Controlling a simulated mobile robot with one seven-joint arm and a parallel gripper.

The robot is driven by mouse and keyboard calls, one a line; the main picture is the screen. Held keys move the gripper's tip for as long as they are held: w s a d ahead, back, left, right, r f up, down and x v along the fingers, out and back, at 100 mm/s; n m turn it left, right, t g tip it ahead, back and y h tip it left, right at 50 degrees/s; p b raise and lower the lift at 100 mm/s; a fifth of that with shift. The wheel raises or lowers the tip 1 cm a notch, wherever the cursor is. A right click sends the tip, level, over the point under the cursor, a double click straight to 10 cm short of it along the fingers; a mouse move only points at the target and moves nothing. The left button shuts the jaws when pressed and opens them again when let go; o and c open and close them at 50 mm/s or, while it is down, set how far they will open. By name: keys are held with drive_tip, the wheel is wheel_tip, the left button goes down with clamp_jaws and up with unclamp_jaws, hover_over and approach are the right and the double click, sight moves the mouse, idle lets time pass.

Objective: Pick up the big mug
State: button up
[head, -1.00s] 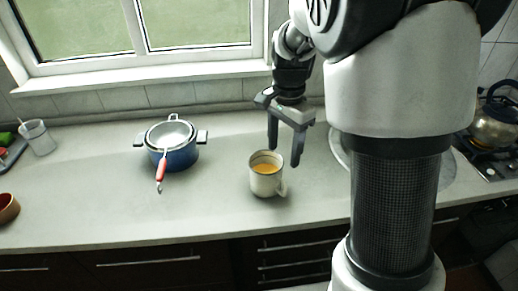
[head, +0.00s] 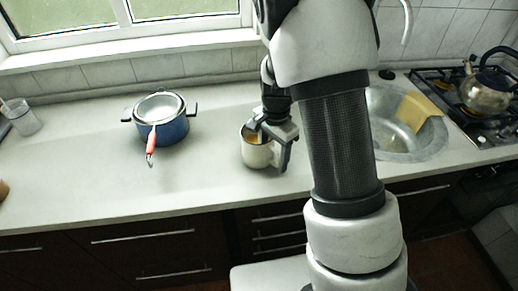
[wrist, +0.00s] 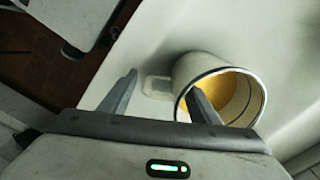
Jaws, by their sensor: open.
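The big mug (head: 255,157) is cream-coloured with a dark rim line and holds an orange-brown drink. It stands upright on the counter in the head view, its right side partly hidden by my gripper (head: 272,146). In the wrist view the mug (wrist: 198,66) is right of centre, its handle (wrist: 157,87) toward the gap between the fingers. My gripper (wrist: 164,84) is open. Its right finger overlaps the mug's mouth and seems to reach inside the rim; its left finger is outside, beyond the handle. I cannot tell whether either finger touches the mug.
A blue pot (head: 172,131) with a strainer (head: 160,107) and red handle stands left of the mug. A glass jar (head: 22,118) is at the far left. A sink (head: 398,140) with a yellow cloth (head: 414,110) and a kettle (head: 487,90) on the stove are at right.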

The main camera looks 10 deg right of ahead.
drive_tip(key=shift+f, duration=0.7)
clamp_jaws()
drive_tip(key=shift+r, duration=0.15)
